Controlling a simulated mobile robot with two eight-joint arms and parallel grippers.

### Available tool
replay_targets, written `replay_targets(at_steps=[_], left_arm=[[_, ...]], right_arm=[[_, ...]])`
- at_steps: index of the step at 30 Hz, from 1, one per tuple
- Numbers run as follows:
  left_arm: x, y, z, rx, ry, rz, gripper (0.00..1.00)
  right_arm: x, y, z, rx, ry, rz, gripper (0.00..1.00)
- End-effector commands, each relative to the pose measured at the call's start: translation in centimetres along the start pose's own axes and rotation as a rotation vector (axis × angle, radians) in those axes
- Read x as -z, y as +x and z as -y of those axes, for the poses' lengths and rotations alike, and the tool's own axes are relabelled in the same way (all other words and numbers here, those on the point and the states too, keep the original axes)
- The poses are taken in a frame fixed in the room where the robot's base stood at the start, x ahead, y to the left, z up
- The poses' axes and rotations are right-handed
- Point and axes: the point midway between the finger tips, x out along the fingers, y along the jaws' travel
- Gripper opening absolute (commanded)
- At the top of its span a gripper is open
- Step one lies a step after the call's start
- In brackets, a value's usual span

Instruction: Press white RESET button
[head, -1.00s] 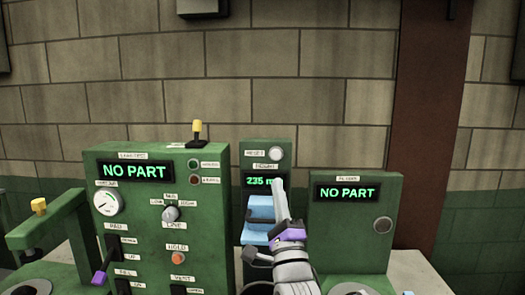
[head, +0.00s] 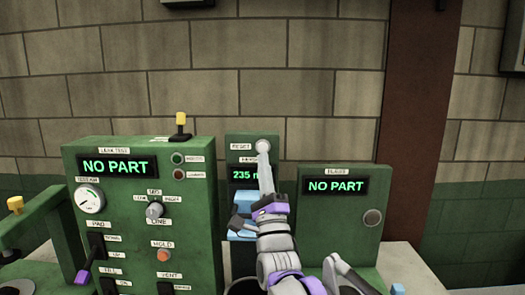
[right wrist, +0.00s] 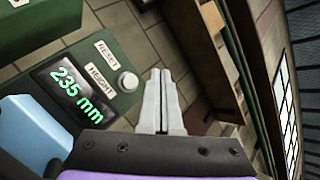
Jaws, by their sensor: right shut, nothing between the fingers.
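The white RESET button (head: 263,146) is a small round knob at the upper right of the narrow green middle panel (head: 236,153). It also shows in the right wrist view (right wrist: 128,82), beside the RESET and HEIGHT labels. My right gripper (head: 264,150) is shut and empty, its pale fingers pointing up with the tips just below the button in the head view. In the right wrist view the fingertips (right wrist: 161,72) appear to the right of the button, with a visible gap in the picture. Whether they touch is not clear. My left gripper is not in view.
The height display (head: 246,175) reads about 235 mm, above a light blue part (head: 242,203). A green panel (head: 345,220) reading NO PART stands on the right.

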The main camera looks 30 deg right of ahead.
Motion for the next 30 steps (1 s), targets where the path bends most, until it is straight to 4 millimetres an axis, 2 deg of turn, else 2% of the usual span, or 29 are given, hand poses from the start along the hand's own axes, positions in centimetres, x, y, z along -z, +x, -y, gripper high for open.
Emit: replay_targets(at_steps=[7, 12, 30], left_arm=[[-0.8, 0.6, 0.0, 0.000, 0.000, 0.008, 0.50], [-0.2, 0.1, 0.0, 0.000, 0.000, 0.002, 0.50], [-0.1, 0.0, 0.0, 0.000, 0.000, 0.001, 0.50]], right_arm=[[2.0, 2.4, -2.0, -0.001, -0.001, -0.001, 0.00], [2.7, 3.8, -2.7, 0.001, -0.001, 0.000, 0.00], [3.2, 4.3, -3.2, -0.001, 0.000, 0.000, 0.00]])
